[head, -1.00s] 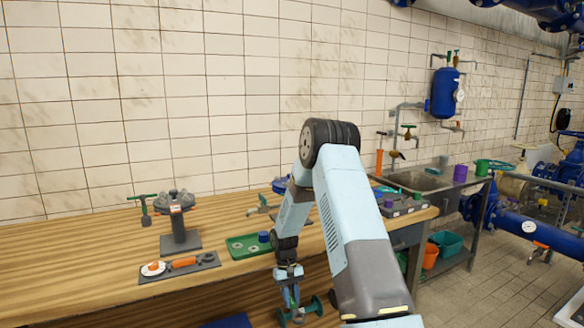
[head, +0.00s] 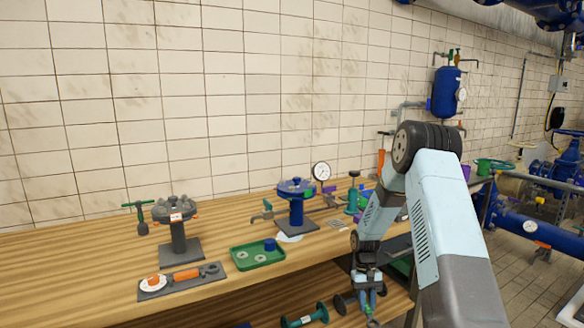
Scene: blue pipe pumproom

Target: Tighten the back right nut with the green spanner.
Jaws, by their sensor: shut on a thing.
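My gripper (head: 368,297) hangs low at the front edge of the bench, right of the middle. It is shut on a slim green tool (head: 372,321), which looks like the green spanner; only its lower end shows below the fingers. Two flange stands are on the bench, both away from my gripper. The grey flange stand (head: 179,240) is at the left, with bolts around its top. The blue flange stand (head: 296,210) is at the back, left of my gripper, with purplish nuts on top. The back right nut cannot be told apart at this size.
A green tray (head: 236,261) with a blue piece lies at the bench front. A dark board (head: 150,295) with an orange-handled tool is further left. A green T-shaped tool (head: 139,214) stands by the grey stand. A pressure gauge (head: 321,171) stands behind. Dumbbell-like pieces (head: 305,317) sit below the bench edge.

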